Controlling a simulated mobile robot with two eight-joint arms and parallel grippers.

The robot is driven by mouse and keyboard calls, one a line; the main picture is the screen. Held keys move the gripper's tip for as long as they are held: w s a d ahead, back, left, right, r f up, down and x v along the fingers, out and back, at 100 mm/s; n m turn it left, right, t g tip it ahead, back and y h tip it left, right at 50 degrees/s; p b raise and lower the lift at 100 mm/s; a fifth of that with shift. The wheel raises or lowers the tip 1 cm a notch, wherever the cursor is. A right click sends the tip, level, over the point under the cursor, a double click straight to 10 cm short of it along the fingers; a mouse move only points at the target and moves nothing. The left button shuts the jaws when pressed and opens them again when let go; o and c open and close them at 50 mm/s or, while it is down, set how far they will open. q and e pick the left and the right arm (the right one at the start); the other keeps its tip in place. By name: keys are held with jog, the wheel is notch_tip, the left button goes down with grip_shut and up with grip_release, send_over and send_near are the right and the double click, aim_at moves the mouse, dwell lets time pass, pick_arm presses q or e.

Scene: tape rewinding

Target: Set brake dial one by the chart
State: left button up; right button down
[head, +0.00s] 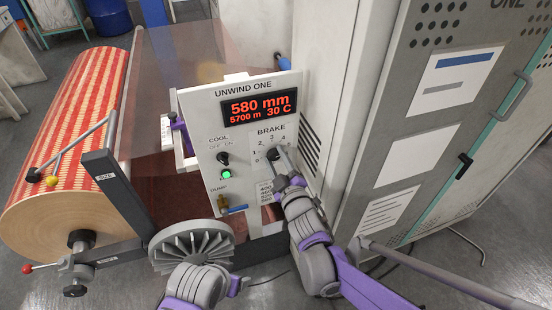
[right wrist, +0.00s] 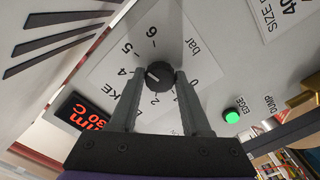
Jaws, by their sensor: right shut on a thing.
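Brake dial one is a black knob below BRAKE on the white UNWIND ONE panel (head: 195,110); the right wrist view shows the knob (right wrist: 161,82) in a ring of numbers up to 6. My right gripper (right wrist: 160,84) is shut on it, one finger on each side. It also shows in the head view (head: 276,158), mostly covering the knob. A short white mark lies on the knob's left side, roughly toward 3 or 4; I cannot tell exactly. The red display (head: 259,107) reads 580 mm, 5700 m, 30 C. A SIZE chart (head: 264,192) sits below the dial, too small to read fully.
A red and cream striped roll (head: 75,130) stands at left. A COOL switch (head: 223,158), a lit green button (head: 226,175) and a DUMP valve (head: 234,209) are left of the dial. A large cabinet (head: 405,75) stands close at right.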

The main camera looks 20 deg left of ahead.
jog(key=shift+c, duration=1.9)
grip_release()
jog(key=v, duration=1.1)
jog(key=shift+w, duration=0.1)
